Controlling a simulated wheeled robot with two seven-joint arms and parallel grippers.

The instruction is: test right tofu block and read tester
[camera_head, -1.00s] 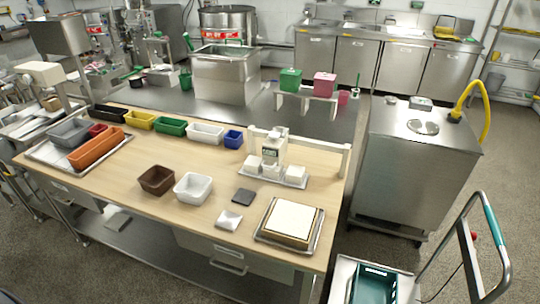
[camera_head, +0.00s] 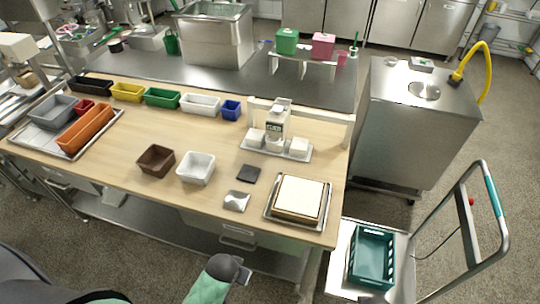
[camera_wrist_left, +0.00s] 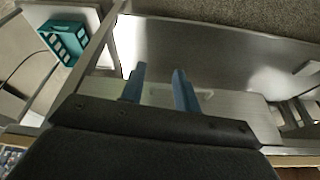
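The right tofu block (camera_head: 299,147) is white and sits at the right end of a grey tray (camera_head: 283,154) on the wooden table. A white tester (camera_head: 277,122) with a small display stands on the tray; its reading is too small to make out. My left gripper (camera_head: 243,274) is low at the table's front edge, well away from the tray. In the left wrist view its blue fingers (camera_wrist_left: 159,83) are apart with nothing between them. My right gripper is not in view.
A tofu slab on a metal tray (camera_head: 269,216), a dark pad (camera_head: 248,174), a white bin (camera_head: 195,167) and a brown bin (camera_head: 156,161) occupy the front table. A teal crate (camera_head: 372,257) sits on a cart at right. Bare wood lies left of the tester tray.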

